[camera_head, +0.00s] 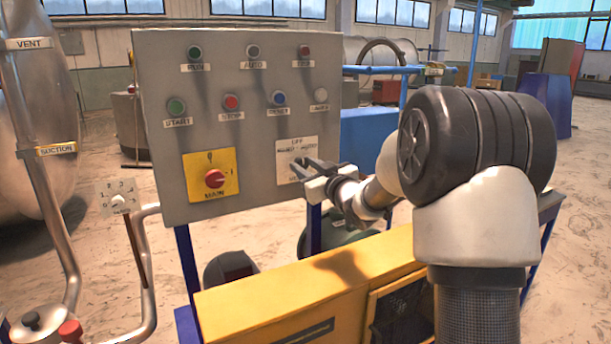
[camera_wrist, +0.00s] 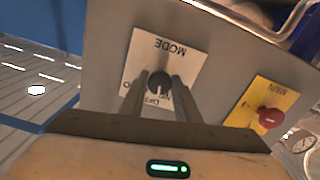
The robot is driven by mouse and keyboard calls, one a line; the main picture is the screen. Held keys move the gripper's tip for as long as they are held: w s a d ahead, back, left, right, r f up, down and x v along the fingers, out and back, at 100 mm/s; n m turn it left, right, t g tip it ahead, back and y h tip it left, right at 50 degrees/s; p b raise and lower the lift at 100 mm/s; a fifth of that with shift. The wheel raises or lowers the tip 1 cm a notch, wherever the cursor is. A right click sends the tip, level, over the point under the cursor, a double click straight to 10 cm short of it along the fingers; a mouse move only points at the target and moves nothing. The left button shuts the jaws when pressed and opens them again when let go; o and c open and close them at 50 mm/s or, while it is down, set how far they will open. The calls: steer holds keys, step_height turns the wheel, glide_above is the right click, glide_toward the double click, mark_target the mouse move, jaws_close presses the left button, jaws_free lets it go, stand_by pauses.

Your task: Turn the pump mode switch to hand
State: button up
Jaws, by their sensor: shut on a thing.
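The pump mode switch is a small black knob (camera_wrist: 159,82) on a white plate, which shows upside down in the wrist view with MODE and OFF readable. In the head view the white plate (camera_head: 296,143) is at the lower right of the grey panel, with OFF at its top and a HAND-AUTO line below. My gripper (camera_head: 301,168) reaches the plate from the right. In the wrist view its two fingers (camera_wrist: 159,88) are shut on the knob, one on each side. The fingers hide most of the knob in the head view, and its pointer direction cannot be told.
The grey control panel (camera_head: 240,65) carries several push buttons above. A red main switch (camera_head: 214,179) on a yellow plate sits left of the mode switch. A yellow cabinet (camera_head: 255,309) stands below. Pipes (camera_head: 45,190) stand at the left.

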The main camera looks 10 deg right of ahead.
steer(key=n+b, duration=0.1)
steer(key=b, duration=0.1)
steer(key=n+b, duration=0.2)
steer(key=shift+f, duration=0.25)
steer(key=shift+r+n+b, duration=0.15)
steer(key=shift+n+b, duration=0.7)
steer(key=shift+n, duration=0.1)
steer(key=shift+r+n+b, duration=0.1)
steer(key=shift+n+b, duration=0.75)
steer(key=shift+n, duration=0.1)
steer(key=o, duration=1)
steer(key=shift+o, duration=0.2)
steer(key=v, duration=1.7)
steer(key=shift+s, duration=0.2)
steer(key=shift+r, duration=0.1)
